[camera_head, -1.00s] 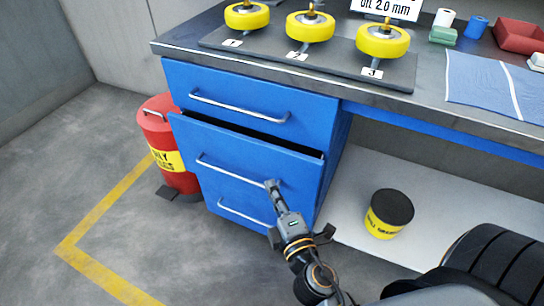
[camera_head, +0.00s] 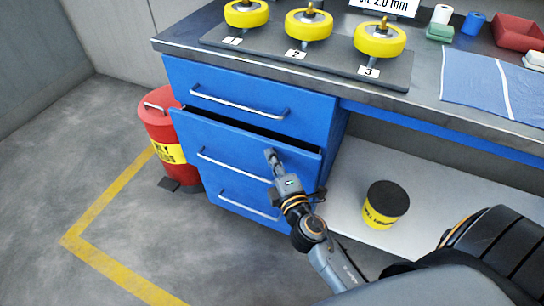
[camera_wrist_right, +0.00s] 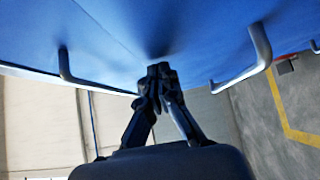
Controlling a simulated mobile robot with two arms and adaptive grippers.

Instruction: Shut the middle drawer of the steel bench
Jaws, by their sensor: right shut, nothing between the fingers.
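The middle drawer (camera_head: 225,144) of the blue drawer unit stands partly open, with a dark gap along its top edge. Its front carries a long metal bar handle (camera_head: 232,167). My right gripper (camera_head: 271,156) is shut and empty, with its fingertips at the drawer front near the right end of the handle. In the right wrist view the shut fingertips (camera_wrist_right: 158,70) are up against the blue front, and they seem to touch it. A bar handle (camera_wrist_right: 262,48) shows to their right there. My left gripper is not in view.
A red bin (camera_head: 160,125) stands left of the drawers. A black-and-yellow tub (camera_head: 386,204) sits on the lower shelf, right of my arm.

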